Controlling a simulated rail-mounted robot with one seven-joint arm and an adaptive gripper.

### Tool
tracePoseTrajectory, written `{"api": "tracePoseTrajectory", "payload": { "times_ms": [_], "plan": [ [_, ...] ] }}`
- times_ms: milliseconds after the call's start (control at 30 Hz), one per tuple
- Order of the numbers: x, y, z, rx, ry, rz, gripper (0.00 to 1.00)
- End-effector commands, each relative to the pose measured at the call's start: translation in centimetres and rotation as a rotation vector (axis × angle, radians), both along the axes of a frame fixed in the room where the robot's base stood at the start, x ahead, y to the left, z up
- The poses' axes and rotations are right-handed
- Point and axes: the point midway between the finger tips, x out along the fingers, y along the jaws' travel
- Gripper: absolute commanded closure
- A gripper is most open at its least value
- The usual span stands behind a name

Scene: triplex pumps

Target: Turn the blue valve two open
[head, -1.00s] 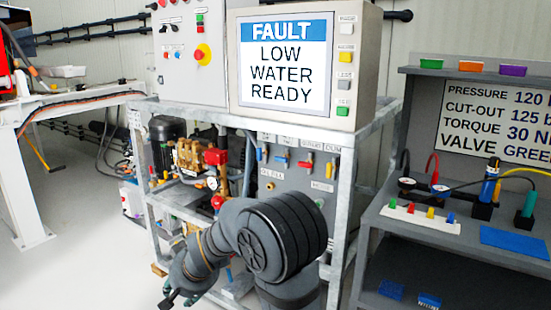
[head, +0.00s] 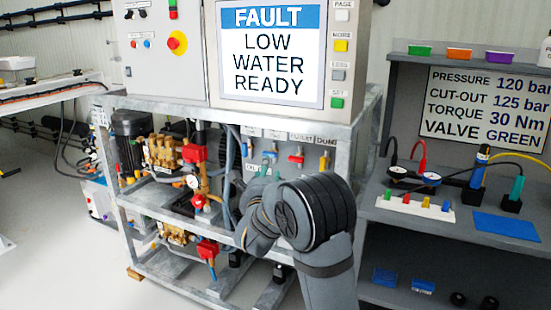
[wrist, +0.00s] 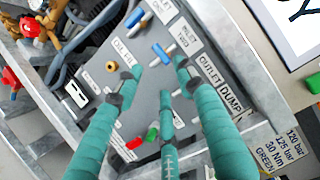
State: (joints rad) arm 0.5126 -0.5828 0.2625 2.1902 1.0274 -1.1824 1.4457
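In the wrist view the blue valve two handle (wrist: 161,54) is a short blue bar on the grey panel (wrist: 118,50), beside the INLET TWO label (wrist: 184,36). My gripper (wrist: 156,75) has teal fingers with dark tips; they are spread apart and empty. The fingertips sit just short of the blue handle in the picture, one to each side; I see no clear contact. Another blue handle (wrist: 135,18) lies above and left, near the INLET ONE label.
A red handle (head: 296,158) and yellow handle (head: 323,161) are right of the gripper area in the head view. Metal frame posts (head: 342,165) border the panel. Brass pumps (head: 165,153) and hoses stand left. The screen (head: 270,55) reads FAULT LOW WATER READY.

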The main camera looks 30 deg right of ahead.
Motion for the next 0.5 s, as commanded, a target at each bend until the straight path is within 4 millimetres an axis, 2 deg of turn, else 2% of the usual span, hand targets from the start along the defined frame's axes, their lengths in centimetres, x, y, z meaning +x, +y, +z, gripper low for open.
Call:
{"api": "tracePoseTrajectory", "payload": {
  "times_ms": [167,500],
  "plan": [
    [1.7,-1.1,0.1,0.016,-0.007,-0.002,0.61],
    [7.1,-4.1,0.1,0.014,-0.006,-0.001,0.61]
  ]
}}
